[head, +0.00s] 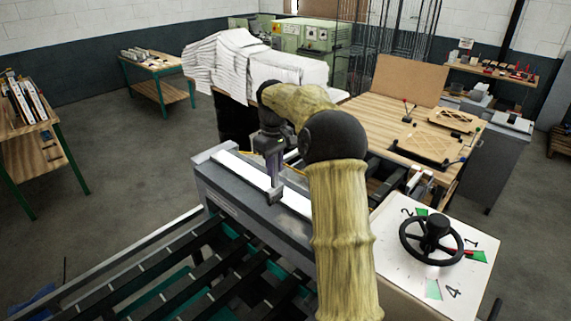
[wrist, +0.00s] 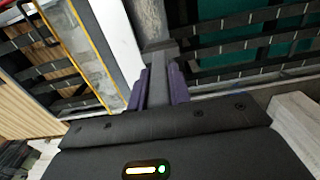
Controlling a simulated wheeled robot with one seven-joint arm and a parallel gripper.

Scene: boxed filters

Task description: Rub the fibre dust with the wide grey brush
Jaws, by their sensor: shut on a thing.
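My gripper (head: 272,168) is shut on the grey brush (head: 274,193), which points down over the long grey beam of the machine. In the wrist view the purple fingers of my gripper (wrist: 160,88) close on both sides of the handle of the grey brush (wrist: 158,62). The brush's lower end is at or just above the beam; I cannot tell whether it touches. I cannot make out the fibre dust for certain in either view. My arm hides the right part of the beam in the head view.
The grey beam (head: 238,203) has a white top strip (head: 240,169). Dark slats (head: 185,267) lie in front of it. A white panel with a black handwheel (head: 432,240) stands at right. Behind are a wooden workbench (head: 383,112) and a white folded pile (head: 222,60). Floor at left is free.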

